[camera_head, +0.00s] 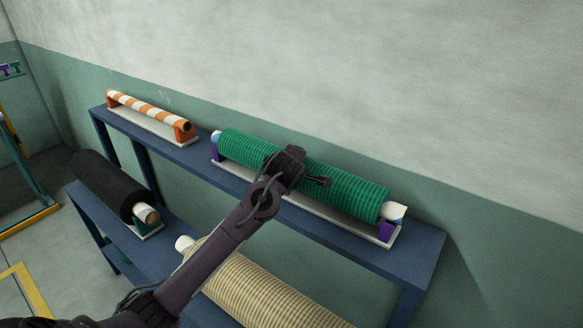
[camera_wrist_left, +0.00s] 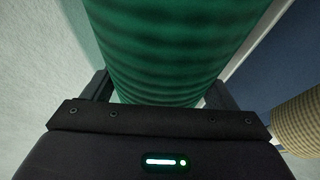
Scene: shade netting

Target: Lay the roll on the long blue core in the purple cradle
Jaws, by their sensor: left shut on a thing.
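The green netting roll (camera_head: 345,189) has a pale core showing at both ends, with a bluish tint at the left end (camera_head: 215,138). It lies lengthwise over the purple cradle (camera_head: 386,231), whose supports show under both ends on a pale base. The roll appears to rest in the supports, but the contact is partly hidden. My left gripper (camera_head: 298,170) is shut around the middle of the roll. In the left wrist view the green roll (camera_wrist_left: 165,50) fills the space between the fingers. My right gripper is not in view.
The blue shelf (camera_head: 425,252) stands along the wall. An orange-and-white striped roll (camera_head: 150,109) lies in an orange cradle to the left. A black roll (camera_head: 105,180) and a beige roll (camera_head: 265,290) lie on a lower blue shelf in front.

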